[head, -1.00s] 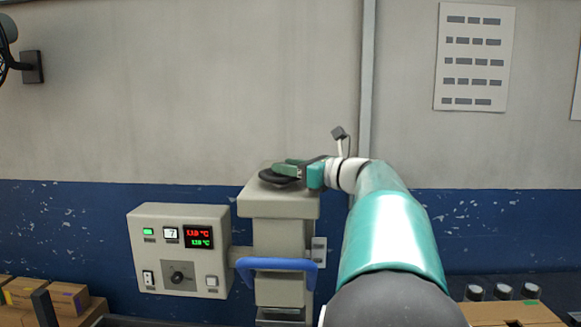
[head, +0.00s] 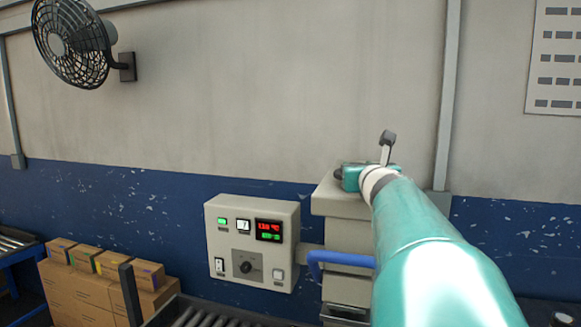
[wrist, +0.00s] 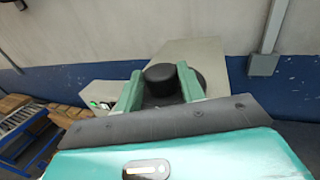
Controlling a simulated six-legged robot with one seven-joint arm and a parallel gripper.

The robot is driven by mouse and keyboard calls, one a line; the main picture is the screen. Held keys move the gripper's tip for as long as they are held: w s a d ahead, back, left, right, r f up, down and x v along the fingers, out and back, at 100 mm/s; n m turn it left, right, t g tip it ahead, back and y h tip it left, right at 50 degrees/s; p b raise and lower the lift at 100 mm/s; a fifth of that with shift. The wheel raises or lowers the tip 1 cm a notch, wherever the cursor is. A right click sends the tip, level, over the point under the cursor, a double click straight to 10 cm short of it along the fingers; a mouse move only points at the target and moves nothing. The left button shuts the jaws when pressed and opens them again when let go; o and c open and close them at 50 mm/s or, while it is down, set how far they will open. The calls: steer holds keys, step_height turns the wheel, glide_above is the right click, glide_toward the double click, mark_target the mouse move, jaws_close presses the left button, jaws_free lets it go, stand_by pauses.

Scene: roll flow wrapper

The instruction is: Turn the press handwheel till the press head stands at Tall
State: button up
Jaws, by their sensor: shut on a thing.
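The press (head: 342,202) is a beige column right of centre in the head view, with a blue bar handle (head: 335,260) on its front. The black handwheel (wrist: 206,84) lies flat on the press top. A round black knob (wrist: 160,75) stands up from it between the green fingers of my gripper (wrist: 160,84). My gripper is shut on the knob. In the head view my gripper (head: 352,176) and arm cover most of the wheel. The press head's height scale and the Tall mark cannot be made out.
A beige control box (head: 251,243) with red and green digits stands left of the press. Cardboard boxes (head: 105,275) stand at lower left, near a roller conveyor (head: 205,314). A black fan (head: 72,42) hangs on the wall at upper left.

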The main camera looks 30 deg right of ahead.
steer(key=shift+w+a+m+g+h, duration=0.15)
steer(key=shift+w+m+g+h, duration=0.05)
steer(key=shift+m+g+h, duration=0.95)
steer(key=o, duration=1)
steer(key=shift+w, duration=0.1)
steer(key=shift+s+a, duration=0.1)
steer(key=shift+s, duration=0.15)
